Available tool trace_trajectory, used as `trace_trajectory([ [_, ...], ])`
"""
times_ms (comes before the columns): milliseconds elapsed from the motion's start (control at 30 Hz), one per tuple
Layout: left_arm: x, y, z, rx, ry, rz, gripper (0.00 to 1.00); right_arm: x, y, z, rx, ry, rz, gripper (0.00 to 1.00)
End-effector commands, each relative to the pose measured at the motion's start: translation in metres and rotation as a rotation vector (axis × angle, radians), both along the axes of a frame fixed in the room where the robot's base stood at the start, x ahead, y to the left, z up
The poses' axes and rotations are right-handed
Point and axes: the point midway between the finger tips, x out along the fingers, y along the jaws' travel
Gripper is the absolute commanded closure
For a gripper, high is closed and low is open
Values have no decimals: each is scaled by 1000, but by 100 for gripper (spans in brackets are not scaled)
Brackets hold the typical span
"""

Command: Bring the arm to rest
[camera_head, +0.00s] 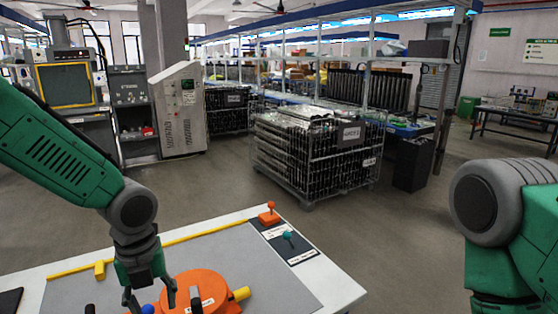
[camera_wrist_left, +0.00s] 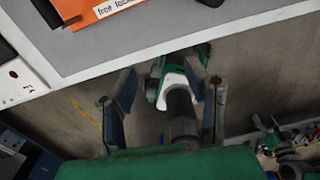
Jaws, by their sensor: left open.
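My left arm comes in from the left in the head view. Its gripper (camera_head: 149,297) points down and overlaps the left side of an orange round part (camera_head: 205,284) on the table. In the left wrist view my left gripper (camera_wrist_left: 167,98) has its two fingers wide apart with nothing held between them. There the fingers show against the floor, off the edge of the table (camera_wrist_left: 150,62). An orange labelled part (camera_wrist_left: 92,12) lies on the grey mat at the top. My right arm shows at the right of the head view; its gripper is out of the picture.
A yellow tube (camera_head: 150,246) runs along the mat's far side. Orange (camera_head: 268,215) and teal (camera_head: 289,239) pieces stand on dark plates at the table's right. The white table rim (camera_head: 343,293) is bare. A wire cage (camera_head: 315,155) stands on the floor beyond.

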Motion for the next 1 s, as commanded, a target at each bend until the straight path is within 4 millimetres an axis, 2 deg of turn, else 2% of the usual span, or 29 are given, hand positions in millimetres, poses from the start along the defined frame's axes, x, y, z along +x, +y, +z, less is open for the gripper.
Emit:
trace_trajectory([
  [267, -25, -8, -49, -58, 49, 261, 58, 1, -1, -1, -1, -2, -1, 41],
  [567, -75, -18, -115, -114, 123, 757, 58, 1, 0, -2, 0, -1, -1, 41],
  [667, -102, -20, -146, -116, 158, 1024, 58, 1, 0, -3, 0, -1, 0, 41],
  [767, -138, -17, -179, -102, 186, 1377, 58, 1, 0, -4, 0, -1, -1, 41],
  [900, -191, 0, -215, -66, 170, 1900, 58, 1, 0, -5, -1, -1, -1, 41],
  [1000, -221, 18, -230, -48, 124, 2212, 58, 1, 0, -6, -1, -1, -1, 41],
])
